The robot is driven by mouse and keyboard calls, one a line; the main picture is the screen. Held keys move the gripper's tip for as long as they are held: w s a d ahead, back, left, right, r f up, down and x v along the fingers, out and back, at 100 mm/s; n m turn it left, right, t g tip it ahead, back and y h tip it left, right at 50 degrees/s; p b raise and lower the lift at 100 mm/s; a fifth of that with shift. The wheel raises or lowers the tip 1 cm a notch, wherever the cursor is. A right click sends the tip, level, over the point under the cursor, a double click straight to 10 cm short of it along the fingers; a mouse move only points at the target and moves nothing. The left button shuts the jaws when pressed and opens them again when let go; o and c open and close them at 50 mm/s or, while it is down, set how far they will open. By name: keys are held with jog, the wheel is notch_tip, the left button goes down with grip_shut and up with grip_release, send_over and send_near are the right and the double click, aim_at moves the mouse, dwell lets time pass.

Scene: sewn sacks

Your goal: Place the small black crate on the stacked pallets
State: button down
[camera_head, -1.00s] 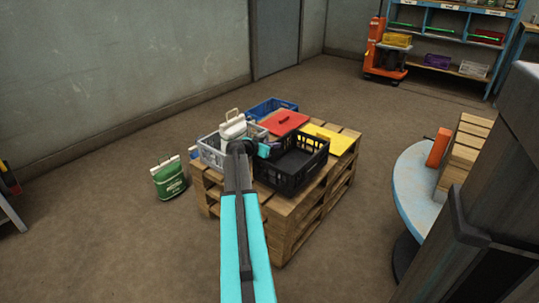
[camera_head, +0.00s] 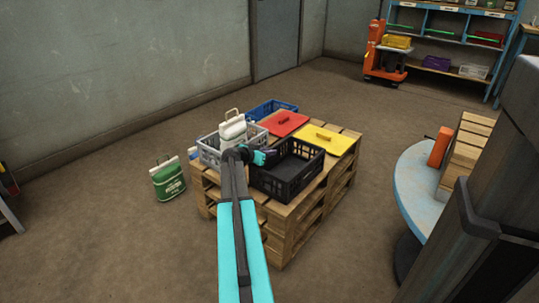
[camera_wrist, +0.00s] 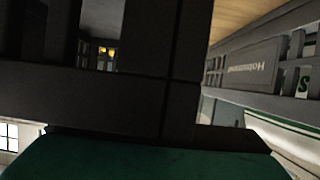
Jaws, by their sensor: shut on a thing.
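The small black crate (camera_head: 290,181) is upright at the near right of the stacked pallets (camera_head: 290,240). It is on or just above the top boards; I cannot tell which. My gripper (camera_head: 268,157) is shut on the crate's left wall. The crate looks empty. In the wrist view the black crate's dark wall (camera_wrist: 140,95) fills the middle, very close. My arm hides part of the pallets' near left side.
A grey crate (camera_head: 209,155) holding a white sack (camera_head: 233,131) stands close on the left. A blue crate (camera_head: 272,107), a red lid (camera_head: 285,124) and a yellow lid (camera_head: 325,140) lie behind. A green sack (camera_head: 168,181) stands on the floor. A round table (camera_head: 415,190) is right.

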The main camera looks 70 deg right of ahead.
dwell(0.3)
jog(key=c, duration=2.3)
grip_release()
jog(key=shift+f, duration=0.1)
jog(key=o, duration=0.5)
jog(key=shift+c, duration=0.2)
jog(key=shift+r, duration=0.2)
jog(key=shift+a+r, duration=0.1)
jog(key=shift+a, duration=0.15)
jog(key=p+v, duration=0.2)
jog(key=v, duration=0.9)
jog(key=shift+a+p, duration=0.15)
jog(key=shift+p, duration=0.15)
jog(key=shift+w+a, duration=0.1)
